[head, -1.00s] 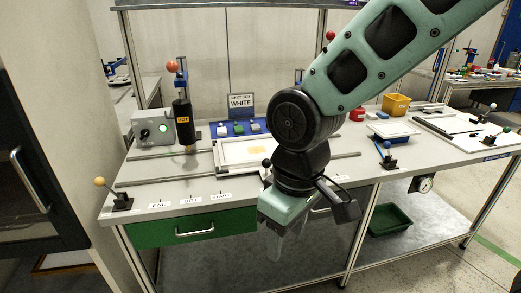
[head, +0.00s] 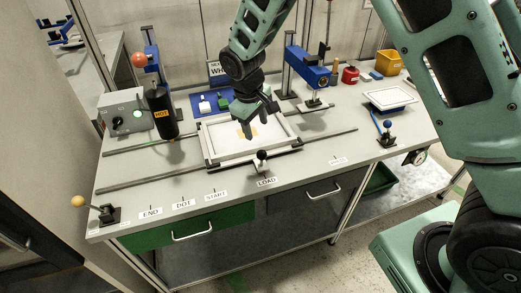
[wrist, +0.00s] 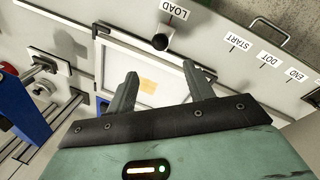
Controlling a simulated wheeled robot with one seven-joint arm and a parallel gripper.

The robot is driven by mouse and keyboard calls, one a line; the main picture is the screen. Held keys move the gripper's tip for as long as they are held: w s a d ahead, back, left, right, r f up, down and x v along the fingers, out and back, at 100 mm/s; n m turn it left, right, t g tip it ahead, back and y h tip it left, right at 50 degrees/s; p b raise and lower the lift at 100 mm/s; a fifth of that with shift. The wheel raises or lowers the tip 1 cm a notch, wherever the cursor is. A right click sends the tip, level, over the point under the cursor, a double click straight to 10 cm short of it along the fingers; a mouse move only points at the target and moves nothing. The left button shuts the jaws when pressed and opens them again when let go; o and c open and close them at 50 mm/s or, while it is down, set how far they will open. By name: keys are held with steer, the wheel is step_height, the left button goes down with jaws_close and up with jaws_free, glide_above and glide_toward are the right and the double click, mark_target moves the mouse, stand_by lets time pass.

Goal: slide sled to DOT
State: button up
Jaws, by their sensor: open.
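The sled is a white frame (head: 232,155) with a pale bed and a yellow-orange patch. It lies across two rails on the bench. A dark ball knob (head: 262,157) stands at its front edge, behind the LOAD label (head: 266,182); the knob also shows in the wrist view (wrist: 160,42). The DOT label (head: 182,204) is left of it, between END and START. My gripper (head: 257,121) is over the sled, behind the knob, fingers pointing down. In the wrist view my gripper (wrist: 160,72) is open, with nothing between its fingers. Contact with the sled cannot be told.
A black HOT cylinder (head: 160,112) stands over the rails at left, beside a grey control box (head: 127,116). A blue post device (head: 303,68) stands behind the sled. An orange ball lever (head: 79,202) is at the front left corner. The front rail left of the sled is clear.

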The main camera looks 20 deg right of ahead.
mark_target(260, 152)
steer(key=f+p, duration=0.1)
steer(key=f, duration=0.3)
steer(key=w+d+f+p, duration=0.1)
steer(key=f, duration=0.4)
steer(key=d+f+p, duration=0.1)
steer(key=f+p, duration=0.1)
steer(key=f, duration=0.3)
steer(key=shift+w+d+f, duration=0.15)
steer(key=shift+w+d, duration=0.05)
steer(key=shift+w, duration=0.05)
jaws_close()
steer(key=shift+a, duration=0.15)
